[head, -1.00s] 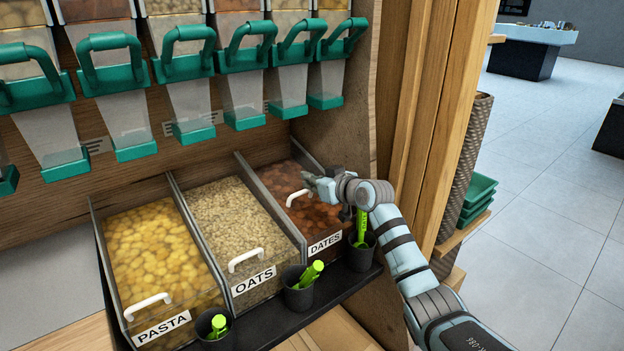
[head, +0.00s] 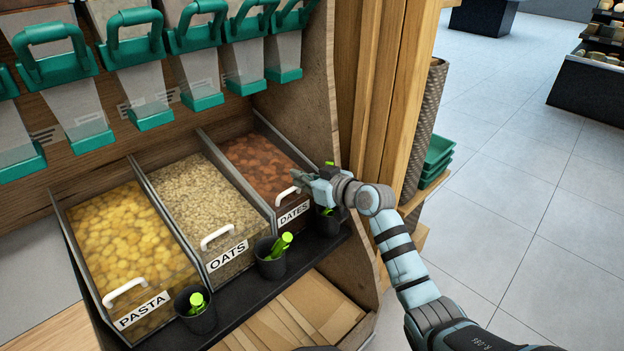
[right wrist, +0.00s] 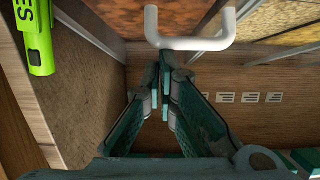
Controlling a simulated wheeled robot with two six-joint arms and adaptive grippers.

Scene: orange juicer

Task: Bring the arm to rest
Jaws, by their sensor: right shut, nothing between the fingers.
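My right arm reaches in from the lower right in the head view. Its gripper (head: 298,178) is at the front of the dates bin (head: 262,162), close to the bin's white handle (head: 284,198). In the right wrist view the two fingers (right wrist: 163,85) meet at their tips with nothing between them. The white handle (right wrist: 190,42) shows there just beyond the fingertips; I cannot tell whether they touch. The left gripper does not show in either view.
The oats bin (head: 196,198) and pasta bin (head: 120,235) stand left of the dates. Black cups (head: 270,262) with green-handled tools line the front ledge. Green-handled dispensers (head: 200,60) hang above. A wooden post (head: 375,110) stands behind my arm. Open floor lies right.

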